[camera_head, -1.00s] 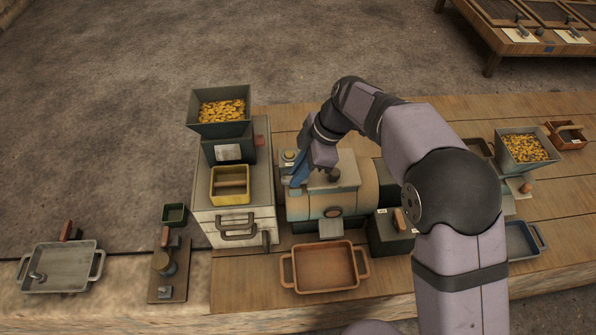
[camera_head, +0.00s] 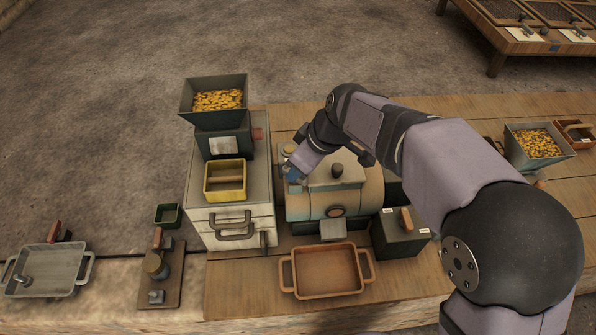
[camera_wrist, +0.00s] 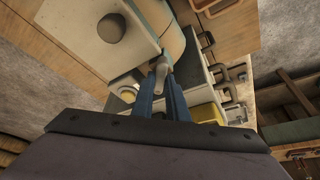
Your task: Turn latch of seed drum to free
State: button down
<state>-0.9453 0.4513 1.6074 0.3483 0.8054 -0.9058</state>
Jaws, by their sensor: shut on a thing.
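The seed drum (camera_head: 355,200) is a tan horizontal cylinder with teal end bands, lying on the table. A pale lid plate with a dark knob (camera_head: 337,171) sits on its top. My gripper (camera_head: 290,175) is at the drum's left end, low over its upper edge. In the wrist view, the blue fingers (camera_wrist: 165,80) are shut on a small pale lever, the latch (camera_wrist: 161,70), beside the drum's end. The drum's lid (camera_wrist: 90,50) also shows there. The fingers hide part of the latch, and its exact angle is hard to tell.
A pale cabinet (camera_head: 232,238) with a seed-filled hopper (camera_head: 186,100) and a yellow bin (camera_head: 225,196) stands close on the left. An orange tray (camera_head: 290,288) lies in front. A dark box (camera_head: 395,240) stands to the right of the drum.

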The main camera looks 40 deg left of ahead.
jog(key=m, duration=0.1)
jog(key=m+t, duration=0.1)
jog(key=m, duration=0.1)
jog(key=m+t+p, duration=0.1)
jog(key=m, duration=0.1)
jog(key=shift+s+r, duration=0.1)
jog(key=shift+s, duration=0.15)
jog(key=shift+a+m+t+h, duration=0.1)
jog(key=shift+m+t+h, duration=0.3)
jog(key=shift+m, duration=0.8)
jog(key=shift+a+m+t+h, duration=0.1)
jog(key=shift+m+t+h, duration=0.25)
jog(key=shift+m, duration=0.85)
jog(key=c, duration=1.7)
grip_release()
jog(key=shift+d, duration=0.1)
jog(key=shift+c, duration=0.2)
jog(key=shift+s, duration=0.1)
jog(key=b+v, duration=0.2)
jog(key=v, duration=0.5)
